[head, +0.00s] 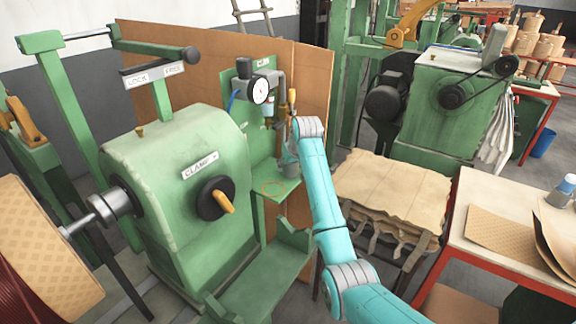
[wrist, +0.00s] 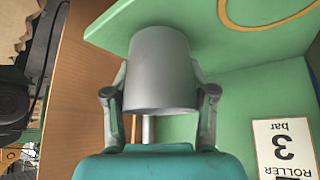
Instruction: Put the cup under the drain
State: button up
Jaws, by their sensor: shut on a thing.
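The grey cup (wrist: 158,65) is between the fingers of my gripper (wrist: 160,92) in the wrist view, and the gripper is shut on it. In the head view the cup (head: 287,169) shows small at the right part of a green shelf (head: 262,204). An orange ring (head: 275,187) is marked on the shelf, and the cup is beside it. I cannot tell whether the cup touches the shelf. Above the shelf, a unit with a round gauge (head: 259,90) has a bowl (head: 270,112) below it. The drain itself is too small to make out.
A green clamp machine (head: 180,175) stands left of the shelf. A brown board (head: 205,62) stands behind it. A yellow-handled part (head: 291,97) hangs close to my arm. In the wrist view a white "ROLLER 3 bar" label (wrist: 286,148) is on the green panel.

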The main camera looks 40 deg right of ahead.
jog(key=shift+w+f, duration=0.15)
jog(key=shift+f, duration=0.05)
jog(key=shift+f, duration=0.15)
jog(key=o, duration=1.2)
jog(key=shift+c, duration=0.2)
jog(key=v, duration=1.2)
jog(key=shift+r, duration=0.2)
